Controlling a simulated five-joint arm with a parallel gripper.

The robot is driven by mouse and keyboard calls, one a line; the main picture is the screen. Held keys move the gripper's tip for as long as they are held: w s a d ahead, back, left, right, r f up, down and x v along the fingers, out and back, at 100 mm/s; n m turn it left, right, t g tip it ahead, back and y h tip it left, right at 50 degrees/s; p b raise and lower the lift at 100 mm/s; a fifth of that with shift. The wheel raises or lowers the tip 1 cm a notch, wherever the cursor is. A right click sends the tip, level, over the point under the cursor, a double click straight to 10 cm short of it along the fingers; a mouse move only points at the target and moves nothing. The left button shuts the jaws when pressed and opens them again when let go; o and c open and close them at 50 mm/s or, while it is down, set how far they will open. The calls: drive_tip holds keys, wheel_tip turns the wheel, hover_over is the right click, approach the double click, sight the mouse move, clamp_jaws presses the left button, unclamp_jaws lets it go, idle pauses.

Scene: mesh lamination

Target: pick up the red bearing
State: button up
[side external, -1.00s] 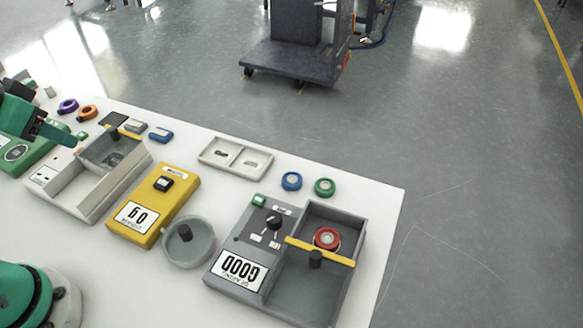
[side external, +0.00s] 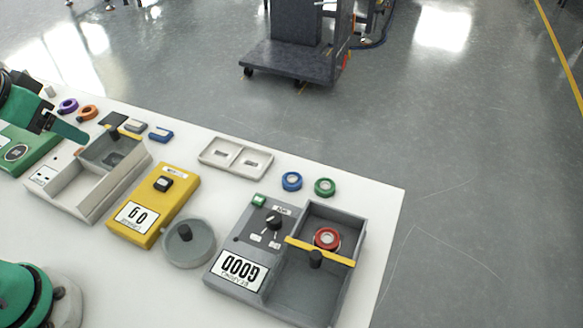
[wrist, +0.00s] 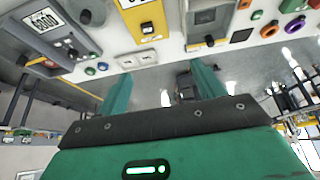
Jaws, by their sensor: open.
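The red bearing (side external: 327,232) is a red ring with a pale centre. It lies in the open compartment of the grey box (side external: 345,285) at the right of the table, just behind a yellow bar (side external: 300,244) with a black knob. My gripper (side external: 84,138) is far off at the left of the side view, above the table near the pale box, and holds nothing. In the wrist view my gripper's two green fingers (wrist: 162,80) stand wide apart, with only floor and background between them.
Blue (side external: 292,181) and green (side external: 325,187) rings lie behind the grey box. A white two-part tray (side external: 236,153), a round grey dish (side external: 203,246), a yellow instrument (side external: 150,215) and a pale box (side external: 75,195) stand between my gripper and the grey box.

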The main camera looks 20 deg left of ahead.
drive_tip(key=w+d+r+g, duration=0.2)
drive_tip(key=w+d, duration=0.5)
drive_tip(key=w, duration=0.1)
drive_tip(key=m+g, duration=0.2)
drive_tip(key=g, duration=0.1)
hover_over(327, 238)
wheel_tip(327, 238, down, 16)
drive_tip(key=shift+w, duration=0.1)
drive_tip(key=shift+d+f, duration=0.15)
drive_tip(key=shift+d, duration=0.15)
drive_tip(key=shift+a+f, duration=0.15)
drive_tip(key=shift+f, duration=1.8)
drive_tip(key=shift+a+f, duration=0.1)
drive_tip(key=shift+f, duration=1.85)
drive_tip(key=c, duration=1.2)
